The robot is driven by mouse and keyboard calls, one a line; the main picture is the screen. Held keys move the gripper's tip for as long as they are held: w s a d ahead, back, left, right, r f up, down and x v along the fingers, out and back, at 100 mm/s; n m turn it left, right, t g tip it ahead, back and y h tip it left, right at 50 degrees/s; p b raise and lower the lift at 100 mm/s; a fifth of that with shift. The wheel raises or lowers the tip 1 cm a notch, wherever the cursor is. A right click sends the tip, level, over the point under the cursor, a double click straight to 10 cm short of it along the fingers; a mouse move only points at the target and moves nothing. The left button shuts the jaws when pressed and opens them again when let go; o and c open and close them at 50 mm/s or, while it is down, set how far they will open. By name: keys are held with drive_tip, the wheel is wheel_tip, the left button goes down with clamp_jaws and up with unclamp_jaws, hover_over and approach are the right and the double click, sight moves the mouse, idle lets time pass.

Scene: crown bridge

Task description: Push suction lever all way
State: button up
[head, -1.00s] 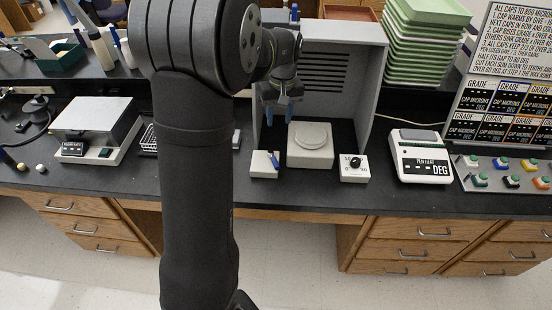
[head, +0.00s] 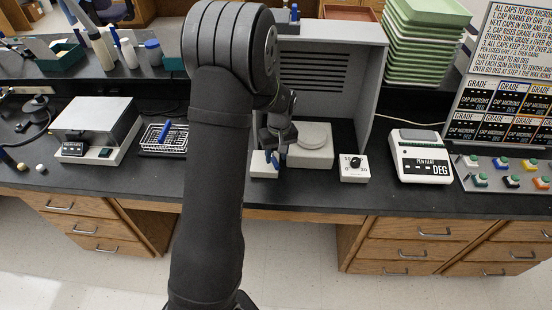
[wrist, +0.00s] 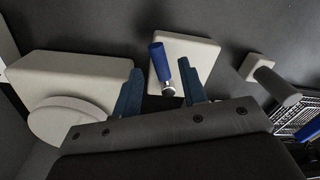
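The suction lever is a blue handle with a silver end (wrist: 159,58) on a small white box (wrist: 198,50). In the head view the white box (head: 262,171) stands at the front of the bench, and my gripper partly hides the lever. My gripper (head: 275,160) is low, right at the lever. In the wrist view my gripper (wrist: 157,68) has its two blue fingers apart, with the lever showing between them. I cannot tell whether either finger touches it.
A white block with a round plate (head: 312,138) stands right of the lever box, within a grey hood (head: 372,85). A white dial box (head: 354,174) is farther right. A wire rack (head: 152,141) lies left. In the wrist view a grey cylinder (wrist: 278,86) rises from a pale base.

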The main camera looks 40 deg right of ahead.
sight(274, 162)
drive_tip(key=shift+f, duration=1.1)
clamp_jaws()
